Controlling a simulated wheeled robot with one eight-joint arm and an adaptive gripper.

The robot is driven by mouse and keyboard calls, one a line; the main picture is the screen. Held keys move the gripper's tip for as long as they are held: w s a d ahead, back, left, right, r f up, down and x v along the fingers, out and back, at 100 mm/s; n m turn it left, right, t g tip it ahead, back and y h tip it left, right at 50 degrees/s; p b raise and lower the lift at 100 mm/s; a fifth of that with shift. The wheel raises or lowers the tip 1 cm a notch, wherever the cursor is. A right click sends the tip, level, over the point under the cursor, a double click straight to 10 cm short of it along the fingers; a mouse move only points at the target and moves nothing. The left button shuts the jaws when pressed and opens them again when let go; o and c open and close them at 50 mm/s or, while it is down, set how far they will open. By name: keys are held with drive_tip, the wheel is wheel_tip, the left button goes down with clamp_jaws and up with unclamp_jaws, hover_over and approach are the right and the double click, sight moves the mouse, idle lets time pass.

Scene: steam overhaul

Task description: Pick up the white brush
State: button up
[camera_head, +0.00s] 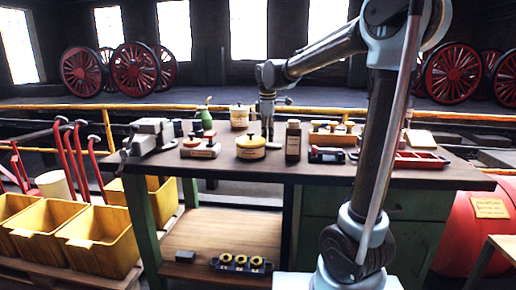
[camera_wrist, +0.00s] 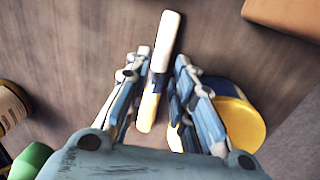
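The white brush (camera_wrist: 168,40) shows in the wrist view as a slim, slightly slanted piece, pale at its upper end, with a dark blue band and a yellowish lower end. My gripper (camera_wrist: 162,62) is open, with one finger on each side of the brush. I cannot tell how far the fingertips are above it. In the head view my gripper (camera_head: 267,106) points down over the back part of the workbench, behind a cream tin. I cannot make out the brush in the head view.
A yellow-topped tin (camera_wrist: 240,124) is close beside the right finger. A tan block (camera_wrist: 285,14) lies at upper right.

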drive_tip(key=f, duration=0.4)
drive_tip(key=shift+w, duration=0.3)
clamp_jaws()
drive_tip(key=shift+r, duration=0.1)
